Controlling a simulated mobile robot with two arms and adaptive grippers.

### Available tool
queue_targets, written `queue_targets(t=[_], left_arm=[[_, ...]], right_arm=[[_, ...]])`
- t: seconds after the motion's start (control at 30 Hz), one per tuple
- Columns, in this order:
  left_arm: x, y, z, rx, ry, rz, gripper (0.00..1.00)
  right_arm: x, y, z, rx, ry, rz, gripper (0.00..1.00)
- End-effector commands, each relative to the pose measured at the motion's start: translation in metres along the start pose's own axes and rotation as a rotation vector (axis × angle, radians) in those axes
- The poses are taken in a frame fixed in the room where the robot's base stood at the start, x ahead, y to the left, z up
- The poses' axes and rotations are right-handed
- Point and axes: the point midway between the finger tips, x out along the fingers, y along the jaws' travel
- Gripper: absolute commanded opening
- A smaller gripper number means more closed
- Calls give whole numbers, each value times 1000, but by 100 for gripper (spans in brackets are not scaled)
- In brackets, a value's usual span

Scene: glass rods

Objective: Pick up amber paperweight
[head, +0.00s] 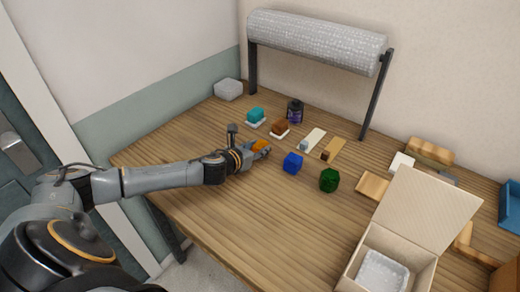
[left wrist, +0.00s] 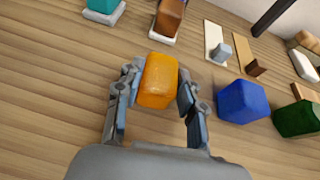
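The amber paperweight (left wrist: 158,80) is an orange, faceted block between the two fingers of my left gripper (left wrist: 159,88) in the left wrist view. The fingertips lie close against its left and right sides, with no clear gap. In the head view the amber paperweight (head: 260,145) shows at the tip of my left gripper (head: 257,151), partly covered by the fingers. I cannot tell whether it is clear of the wooden table (head: 210,130). My right gripper is not in view.
A blue block (head: 292,163) and a green block (head: 329,180) stand just right of the gripper. Teal (head: 255,115) and brown (head: 279,127) blocks on white bases stand behind. An open box (head: 405,240) is at the front right. The table's front left is clear.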

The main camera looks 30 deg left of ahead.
Motion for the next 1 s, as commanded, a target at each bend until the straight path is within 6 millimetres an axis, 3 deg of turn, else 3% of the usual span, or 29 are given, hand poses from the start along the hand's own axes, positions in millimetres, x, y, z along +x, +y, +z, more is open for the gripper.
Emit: queue_targets(t=[0.03,0.13,0.47,0.67,0.77,1.0], left_arm=[[0,0,0,0,0,0,21],[0,0,0,0,0,0,1],[-1,0,4,1,-2,0,0],[-8,1,22,2,-7,0,0],[-17,-2,35,3,-4,-2,0],[-71,-27,68,4,-5,-3,0]], right_arm=[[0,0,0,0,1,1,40],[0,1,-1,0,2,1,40],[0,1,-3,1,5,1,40],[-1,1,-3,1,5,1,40],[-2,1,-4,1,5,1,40],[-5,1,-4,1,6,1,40]])
